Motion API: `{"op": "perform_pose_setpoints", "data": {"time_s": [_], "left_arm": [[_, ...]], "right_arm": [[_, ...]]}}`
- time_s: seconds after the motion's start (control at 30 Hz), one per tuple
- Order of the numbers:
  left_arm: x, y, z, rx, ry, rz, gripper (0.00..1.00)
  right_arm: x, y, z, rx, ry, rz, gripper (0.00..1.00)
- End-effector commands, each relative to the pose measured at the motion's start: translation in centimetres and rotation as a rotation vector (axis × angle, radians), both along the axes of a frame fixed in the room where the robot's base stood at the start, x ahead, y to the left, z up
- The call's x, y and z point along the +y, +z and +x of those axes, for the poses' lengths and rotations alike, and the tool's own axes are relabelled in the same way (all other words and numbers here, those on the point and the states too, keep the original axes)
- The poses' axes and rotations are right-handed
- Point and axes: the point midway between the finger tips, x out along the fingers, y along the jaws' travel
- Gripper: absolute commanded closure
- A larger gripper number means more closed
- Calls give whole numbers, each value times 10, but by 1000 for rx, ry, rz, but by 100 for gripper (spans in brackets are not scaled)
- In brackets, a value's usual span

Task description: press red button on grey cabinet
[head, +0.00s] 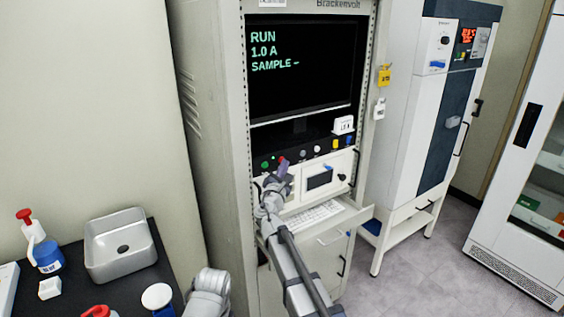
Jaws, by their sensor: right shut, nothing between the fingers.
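The grey cabinet (213,120) stands in the middle, with a dark screen (304,67) reading RUN, 1.0 A, SAMPLE. Below the screen runs a black strip with a row of coloured buttons and knobs. The red button (281,159) shows only in part, just above my right gripper. My right gripper (283,169) is shut and empty, with its tip at the strip near the red button. I cannot tell whether it touches the button. A green button (265,165) is just left of the tip. My left gripper is not in view.
An open keyboard drawer (335,222) juts out below my right gripper. A dark bench with a grey basin (121,246) and bottles is at lower left. A white and blue machine (425,120) and a glass-door cabinet (510,240) stand right. Floor there is clear.

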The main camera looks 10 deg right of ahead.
Motion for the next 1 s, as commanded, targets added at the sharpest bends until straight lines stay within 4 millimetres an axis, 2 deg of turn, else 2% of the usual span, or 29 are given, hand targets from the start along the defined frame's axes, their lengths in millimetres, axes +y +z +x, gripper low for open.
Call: {"op": "perform_pose_setpoints", "data": {"time_s": [0.67, 1.0], "left_arm": [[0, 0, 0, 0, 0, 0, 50], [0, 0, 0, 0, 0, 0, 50]], "right_arm": [[1, 0, 2, 0, 0, 0, 100], [-3, 0, -9, 0, 0, 0, 100]]}}
